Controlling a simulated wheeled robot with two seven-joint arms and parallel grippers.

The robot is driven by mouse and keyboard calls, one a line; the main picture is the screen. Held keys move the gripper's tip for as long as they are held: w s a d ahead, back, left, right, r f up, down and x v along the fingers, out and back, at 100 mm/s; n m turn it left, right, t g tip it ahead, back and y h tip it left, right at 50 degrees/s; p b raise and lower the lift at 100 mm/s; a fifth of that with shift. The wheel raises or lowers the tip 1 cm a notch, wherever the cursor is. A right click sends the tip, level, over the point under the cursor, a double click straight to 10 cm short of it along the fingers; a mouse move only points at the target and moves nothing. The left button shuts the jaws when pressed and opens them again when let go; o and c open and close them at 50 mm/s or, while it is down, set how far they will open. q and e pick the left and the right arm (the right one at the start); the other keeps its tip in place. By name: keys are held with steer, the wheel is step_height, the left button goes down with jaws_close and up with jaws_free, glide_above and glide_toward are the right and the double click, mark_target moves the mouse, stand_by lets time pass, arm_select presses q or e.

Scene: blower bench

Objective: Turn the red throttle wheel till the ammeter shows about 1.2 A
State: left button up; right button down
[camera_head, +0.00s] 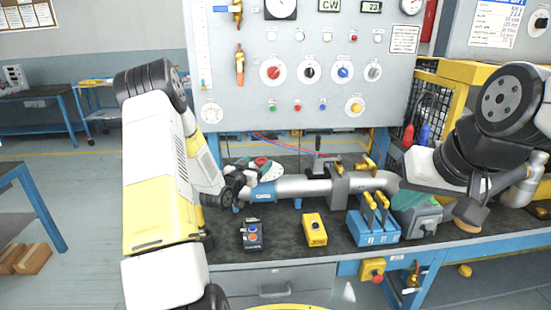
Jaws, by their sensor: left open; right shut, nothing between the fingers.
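A round red knob (273,71) is on the upright grey panel; I cannot tell if it is the throttle wheel. Another partly red round thing (262,161) lies behind the blower pipe, partly hidden. Dial gauges (281,8) (411,5) are cut off at the panel's top; I cannot tell which is the ammeter or read its value. The silver blower pipe (305,187) lies across the bench with a blue end ring (263,192). My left gripper (238,188) is open beside that ring; contact is unclear. My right gripper (487,188) is shut and empty at the bench's right side.
A black switch box (252,236), a yellow button box (315,231) and a blue box with yellow levers (372,236) stand along the bench front. A brown-topped thing (470,214) is below my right gripper. A yellow cage (452,88) stands behind on the right.

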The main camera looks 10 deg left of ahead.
arm_select(q)
steer(key=shift+s+f+t, duration=0.1)
steer(key=shift+f+t, duration=0.2)
steer(key=shift+f, duration=0.3)
steer(key=x, duration=0.7)
steer(key=shift+w, duration=0.35)
steer(key=c, duration=1.4)
